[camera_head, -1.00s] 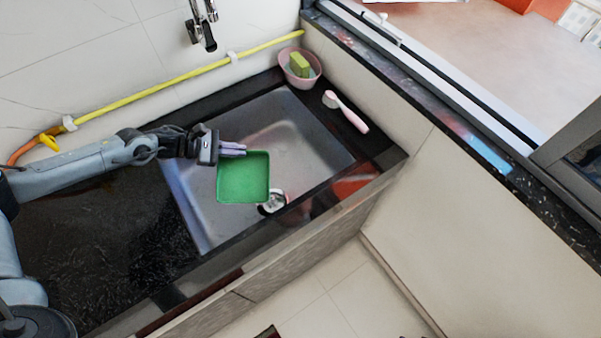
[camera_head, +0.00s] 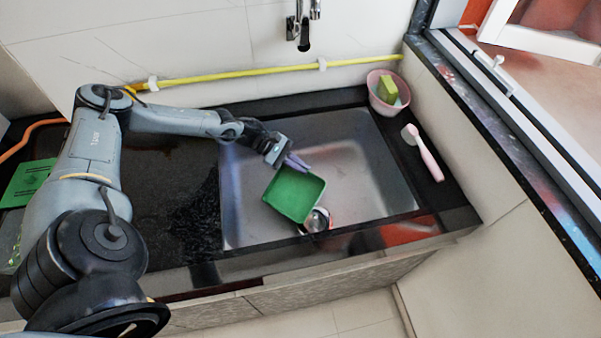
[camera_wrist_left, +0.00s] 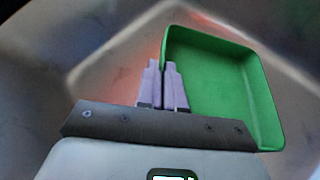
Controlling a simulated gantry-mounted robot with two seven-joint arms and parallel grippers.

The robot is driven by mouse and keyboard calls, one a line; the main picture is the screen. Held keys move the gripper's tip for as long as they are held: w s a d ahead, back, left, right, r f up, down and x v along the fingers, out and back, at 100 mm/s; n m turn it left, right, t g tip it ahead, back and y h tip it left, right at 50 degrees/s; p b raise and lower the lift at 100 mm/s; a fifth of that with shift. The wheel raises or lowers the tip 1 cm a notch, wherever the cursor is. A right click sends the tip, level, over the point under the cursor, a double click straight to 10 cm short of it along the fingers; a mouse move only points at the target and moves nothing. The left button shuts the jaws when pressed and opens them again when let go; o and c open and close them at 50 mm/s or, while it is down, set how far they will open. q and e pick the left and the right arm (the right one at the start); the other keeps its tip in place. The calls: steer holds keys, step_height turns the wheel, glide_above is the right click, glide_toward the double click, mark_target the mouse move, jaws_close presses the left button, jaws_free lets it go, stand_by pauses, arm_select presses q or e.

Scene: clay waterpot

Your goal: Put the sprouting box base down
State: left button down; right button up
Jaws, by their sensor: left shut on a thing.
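The sprouting box base is a shallow green square tray (camera_head: 294,194). My left gripper (camera_head: 295,162) is shut on its rim at the upper side and holds it over the steel sink (camera_head: 350,160). In the left wrist view, the lilac fingers (camera_wrist_left: 163,84) close on the left wall of the green tray (camera_wrist_left: 222,85), which is empty inside. The gap between the tray and the sink floor cannot be told. My right gripper is not in view.
A round metal drain piece (camera_head: 316,220) shows beside the tray. Dark counter (camera_head: 180,175) lies left; a green flat item (camera_head: 27,183) sits far left.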

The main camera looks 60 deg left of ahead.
arm_select(q)
step_height(320, 180, down, 2)
steer(key=shift+f+b, duration=0.25)
steer(key=shift+b, duration=0.1)
steer(key=shift+d+f, duration=0.1)
steer(key=shift+f, duration=0.15)
steer(key=shift+f, duration=0.1)
steer(key=shift+f, duration=0.1)
steer(key=c, duration=1.3)
jaws_free()
